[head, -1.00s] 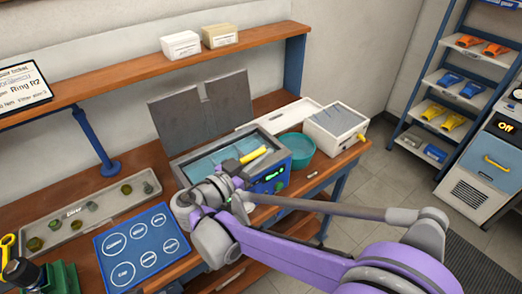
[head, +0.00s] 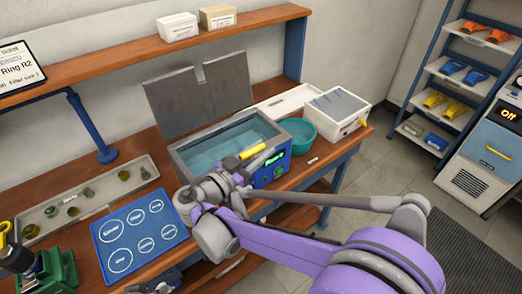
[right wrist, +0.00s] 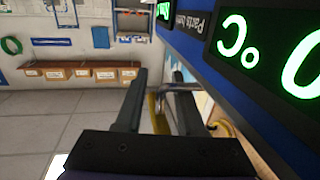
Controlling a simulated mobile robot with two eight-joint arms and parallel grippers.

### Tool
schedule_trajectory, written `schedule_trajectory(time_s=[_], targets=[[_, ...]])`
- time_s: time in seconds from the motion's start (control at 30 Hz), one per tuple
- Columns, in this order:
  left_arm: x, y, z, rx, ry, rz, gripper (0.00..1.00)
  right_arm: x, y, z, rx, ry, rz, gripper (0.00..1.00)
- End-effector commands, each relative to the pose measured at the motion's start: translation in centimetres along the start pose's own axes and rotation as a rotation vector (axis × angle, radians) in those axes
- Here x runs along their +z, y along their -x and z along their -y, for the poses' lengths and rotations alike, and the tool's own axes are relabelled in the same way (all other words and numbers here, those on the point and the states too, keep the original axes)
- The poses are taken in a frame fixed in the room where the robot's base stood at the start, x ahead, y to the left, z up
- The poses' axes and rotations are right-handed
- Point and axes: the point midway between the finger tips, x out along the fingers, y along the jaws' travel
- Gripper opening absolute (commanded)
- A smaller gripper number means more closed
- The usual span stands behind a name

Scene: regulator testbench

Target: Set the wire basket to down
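The wire basket's yellow handle (head: 252,151) shows at the front rim of the blue bath tank (head: 183,158) in the head view. The basket itself is not clearly visible in the bluish liquid. My right gripper (head: 246,187) is low in front of the tank, partly hidden by my own wrist. In the right wrist view its two dark fingers (right wrist: 160,85) stand apart, with a yellow bar (right wrist: 155,115) and a metal rod seen between or beyond them. No contact with the bar is clear. My left gripper is not in view.
A teal bowl (head: 298,133) and a white box (head: 338,112) stand right of the tank. A blue mat with white rings (head: 118,228) and a parts tray (head: 30,234) lie to the left. Upright grey lid panels (head: 185,105) stand behind the tank.

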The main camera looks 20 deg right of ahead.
Motion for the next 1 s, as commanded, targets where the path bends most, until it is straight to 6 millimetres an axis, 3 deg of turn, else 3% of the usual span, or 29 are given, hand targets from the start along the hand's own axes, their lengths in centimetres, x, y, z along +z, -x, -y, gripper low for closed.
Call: schedule_trajectory(time_s=[0.53,0.7,1.0], targets=[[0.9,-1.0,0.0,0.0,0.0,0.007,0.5,0.1,9.3,0.0,-0.004,0.0,0.001,0.4],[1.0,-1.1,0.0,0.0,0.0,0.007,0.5,0.0,10.6,-0.1,-0.001,0.0,0.001,0.4],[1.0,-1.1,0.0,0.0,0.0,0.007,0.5,0.0,10.7,-0.1,0.001,0.0,0.0,0.4]])
